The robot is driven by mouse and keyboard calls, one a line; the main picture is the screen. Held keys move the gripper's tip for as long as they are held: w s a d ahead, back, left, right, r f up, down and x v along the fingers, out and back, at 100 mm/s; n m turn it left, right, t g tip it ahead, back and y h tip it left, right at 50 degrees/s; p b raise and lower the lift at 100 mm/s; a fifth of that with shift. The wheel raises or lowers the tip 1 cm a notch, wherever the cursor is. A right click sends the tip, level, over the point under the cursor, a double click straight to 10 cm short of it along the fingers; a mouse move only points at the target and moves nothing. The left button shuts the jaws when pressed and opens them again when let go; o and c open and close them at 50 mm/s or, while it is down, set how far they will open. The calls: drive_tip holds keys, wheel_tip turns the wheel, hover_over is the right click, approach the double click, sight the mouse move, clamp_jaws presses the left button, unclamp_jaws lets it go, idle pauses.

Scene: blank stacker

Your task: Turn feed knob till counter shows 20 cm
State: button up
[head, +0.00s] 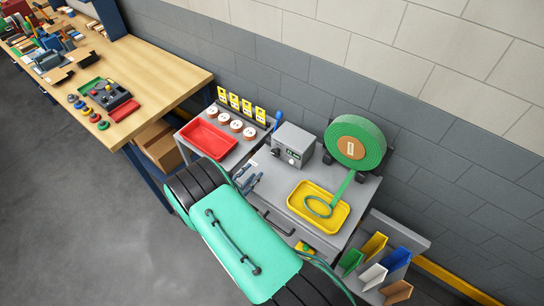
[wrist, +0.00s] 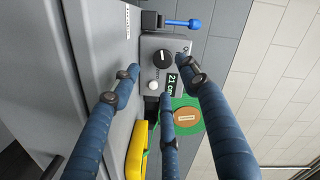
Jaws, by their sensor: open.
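The grey feeder box (head: 294,139) stands on the grey cabinet, left of the green roll (head: 368,143). In the wrist view its face shows a black feed knob (wrist: 163,60) with a pale pointer line, a white button (wrist: 154,86) and the counter (wrist: 173,84), which appears to read 21 cm in green digits. My gripper (head: 251,178) is in front of the box. In the wrist view its blue fingers (wrist: 160,82) are open and spread around the knob and button area, holding nothing. I cannot tell whether any fingertip touches the box.
Green strip runs from the roll into a yellow tray (head: 341,223) and loops there. A red tray (head: 207,140) and several white discs lie to the left. A blue-handled tool (wrist: 184,23) is beside the box. Coloured bins (head: 373,274) stand at lower right.

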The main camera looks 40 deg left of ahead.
sight(274, 154)
drive_tip(key=shift+s+d+m+h, duration=0.3)
drive_tip(key=shift+s+d, duration=0.05)
drive_tip(key=shift+d, duration=0.3)
drive_tip(key=shift+w, duration=0.15)
drive_tip(key=w, duration=1.3)
drive_tip(key=shift+w+p, duration=0.25)
drive_tip(key=shift+p, duration=0.1)
drive_tip(key=c, duration=0.9)
